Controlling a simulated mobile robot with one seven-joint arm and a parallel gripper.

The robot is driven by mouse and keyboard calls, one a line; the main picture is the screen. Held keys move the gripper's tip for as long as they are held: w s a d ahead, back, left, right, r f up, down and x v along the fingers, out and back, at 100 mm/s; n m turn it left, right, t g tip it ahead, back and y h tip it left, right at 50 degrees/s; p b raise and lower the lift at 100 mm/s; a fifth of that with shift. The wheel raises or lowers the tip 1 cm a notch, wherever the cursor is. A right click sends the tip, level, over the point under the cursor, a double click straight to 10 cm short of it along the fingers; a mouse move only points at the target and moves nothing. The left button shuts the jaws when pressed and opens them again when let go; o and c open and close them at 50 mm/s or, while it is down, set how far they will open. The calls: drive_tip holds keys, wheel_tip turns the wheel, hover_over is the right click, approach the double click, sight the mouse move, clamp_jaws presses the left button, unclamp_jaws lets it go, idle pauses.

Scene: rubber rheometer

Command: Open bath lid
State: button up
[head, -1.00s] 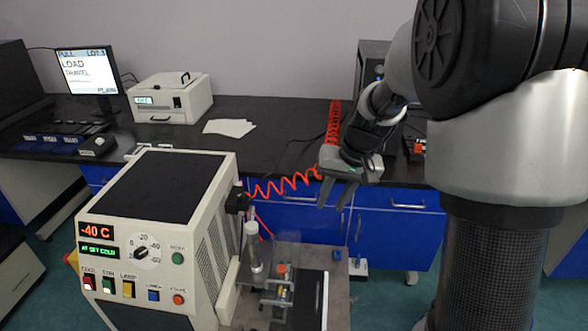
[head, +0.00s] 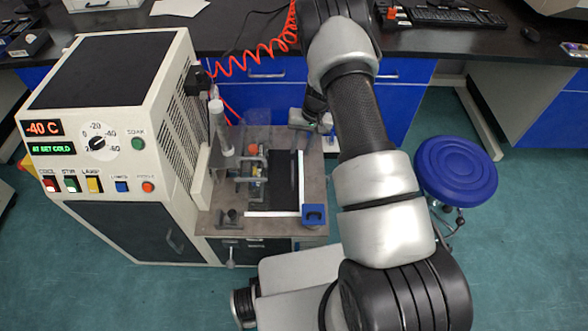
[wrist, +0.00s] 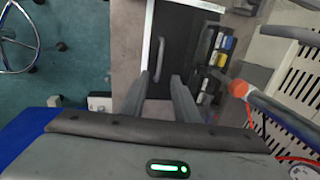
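A dark flat panel (head: 283,182) edged with white strips lies on the grey deck beside the cold bath machine; it looks like the bath lid, and it lies flat. In the wrist view the dark panel (wrist: 179,30) carries a slim bar handle (wrist: 160,58). My gripper (wrist: 161,78) is open and empty, its two fingers pointing toward the panel with the handle just beyond the fingertips; I see no contact. The machine's display (head: 44,128) reads -40 C.
A blue block (head: 314,215) sits at the deck's near right corner. A blue stool (head: 456,170) stands right. A red coiled hose (head: 255,67) hangs behind.

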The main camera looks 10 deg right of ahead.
drive_tip(key=f, duration=0.4)
drive_tip(key=a+f+b, duration=0.1)
drive_tip(key=f, duration=0.3)
drive_tip(key=a+f+b, duration=0.1)
drive_tip(key=f, duration=0.3)
drive_tip(key=shift+w+a, duration=0.2)
clamp_jaws()
